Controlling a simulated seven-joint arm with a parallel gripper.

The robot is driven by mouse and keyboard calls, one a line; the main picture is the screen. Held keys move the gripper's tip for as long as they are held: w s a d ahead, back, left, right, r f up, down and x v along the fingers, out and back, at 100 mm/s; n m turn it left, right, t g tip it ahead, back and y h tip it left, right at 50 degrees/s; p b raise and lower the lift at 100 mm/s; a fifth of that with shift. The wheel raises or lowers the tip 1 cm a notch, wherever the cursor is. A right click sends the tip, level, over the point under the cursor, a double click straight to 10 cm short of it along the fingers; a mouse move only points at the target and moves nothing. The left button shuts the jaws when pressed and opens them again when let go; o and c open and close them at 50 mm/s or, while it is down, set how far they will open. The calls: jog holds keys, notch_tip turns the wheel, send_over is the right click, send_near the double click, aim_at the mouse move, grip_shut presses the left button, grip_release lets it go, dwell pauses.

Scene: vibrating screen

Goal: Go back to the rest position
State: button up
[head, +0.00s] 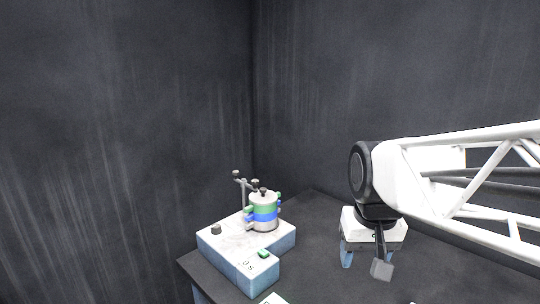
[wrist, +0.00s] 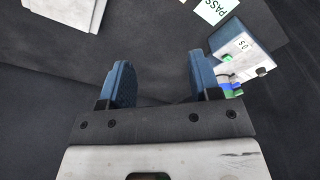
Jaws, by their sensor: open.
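My gripper (wrist: 158,78) is open in the wrist view, with its two blue fingers apart and nothing between them. In the head view my gripper (head: 347,258) hangs over the right part of the dark table, well to the right of the vibrating screen; one blue finger shows clearly there. The vibrating screen (head: 238,252) has a white and blue base and carries an upright round stack (head: 263,213) with green and blue bands. A post with a clamp stands beside the stack. The machine also shows at upper right in the wrist view (wrist: 233,40), partly behind a finger.
The dark table (head: 313,255) is bare between the machine and my gripper. A white card reading PASS (wrist: 214,9) lies near the machine. A white block-like thing (wrist: 72,10) is cut off at the wrist view's upper left. Dark walls (head: 120,120) stand behind.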

jog(key=s+d+f+t, duration=0.1)
jog(key=s+f, duration=0.4)
jog(key=s, duration=0.4)
jog(key=shift+d+f, duration=0.3)
jog(key=shift+f, duration=0.05)
jog(key=shift+c, duration=0.3)
dwell(1.5)
